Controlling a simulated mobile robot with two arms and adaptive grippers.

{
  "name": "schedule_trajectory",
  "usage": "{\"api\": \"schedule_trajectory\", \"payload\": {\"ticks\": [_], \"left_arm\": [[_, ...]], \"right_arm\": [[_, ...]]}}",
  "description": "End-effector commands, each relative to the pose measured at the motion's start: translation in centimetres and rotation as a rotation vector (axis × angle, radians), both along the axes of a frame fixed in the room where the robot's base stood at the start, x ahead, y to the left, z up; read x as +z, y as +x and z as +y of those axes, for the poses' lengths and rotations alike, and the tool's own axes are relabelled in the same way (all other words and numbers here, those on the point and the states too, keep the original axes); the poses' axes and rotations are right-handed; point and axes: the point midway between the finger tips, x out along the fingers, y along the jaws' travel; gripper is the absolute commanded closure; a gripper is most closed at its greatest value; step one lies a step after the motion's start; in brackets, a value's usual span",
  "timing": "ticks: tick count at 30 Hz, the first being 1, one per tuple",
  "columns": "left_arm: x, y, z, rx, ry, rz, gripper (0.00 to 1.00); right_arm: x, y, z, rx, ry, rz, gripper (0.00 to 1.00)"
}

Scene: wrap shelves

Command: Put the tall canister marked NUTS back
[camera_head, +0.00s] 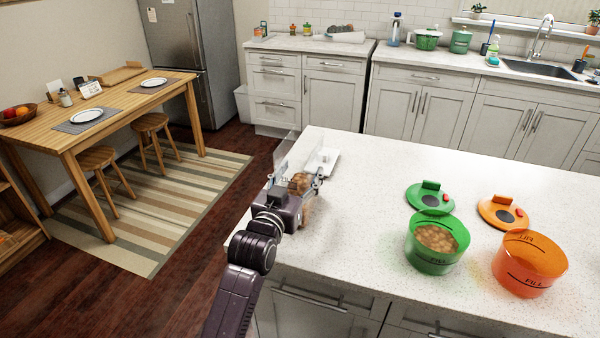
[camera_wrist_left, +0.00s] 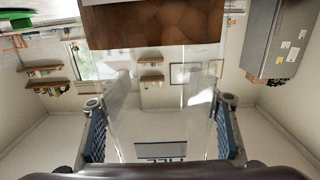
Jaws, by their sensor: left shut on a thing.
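My left gripper (camera_head: 294,183) is shut on a tall clear canister (camera_head: 287,148) at the left end of the white island counter. Brown contents (camera_head: 299,183) show in its lower part, and they also show as a brown band in the left wrist view (camera_wrist_left: 150,27). In that view the clear walls (camera_wrist_left: 160,110) stand between my two fingers. No NUTS marking is readable, and whether the canister's base touches the counter is hidden. My right gripper is not in view.
A white lid or tray (camera_head: 325,159) lies just behind the canister. A green tub (camera_head: 432,258) with brown contents and an orange tub (camera_head: 527,280) stand open on the right. Their green lid (camera_head: 418,197) and orange lid (camera_head: 494,213) lie behind them. The counter's middle is clear.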

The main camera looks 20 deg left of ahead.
Motion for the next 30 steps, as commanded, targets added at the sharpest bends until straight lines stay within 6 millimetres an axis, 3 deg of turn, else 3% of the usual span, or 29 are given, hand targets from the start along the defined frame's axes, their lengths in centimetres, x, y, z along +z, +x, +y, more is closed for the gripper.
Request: {"api": "schedule_trajectory", "payload": {"ticks": [2,3,7,20,30], "left_arm": [[0.1,0.0,0.0,0.0,0.0,-0.007,1.0],[-0.3,0.0,0.0,0.0,0.0,0.001,0.41],[-0.2,0.0,0.0,0.0,0.0,0.001,0.26],[0.0,-0.5,0.0,0.0,0.0,-0.001,0.25],[-0.1,-6.5,0.2,0.0,0.0,0.002,0.25]], "right_arm": [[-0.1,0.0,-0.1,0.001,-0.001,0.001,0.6],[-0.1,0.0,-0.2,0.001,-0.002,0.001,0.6],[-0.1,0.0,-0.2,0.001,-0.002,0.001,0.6],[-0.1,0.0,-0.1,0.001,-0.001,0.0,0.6],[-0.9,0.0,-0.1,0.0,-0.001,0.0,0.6]]}}
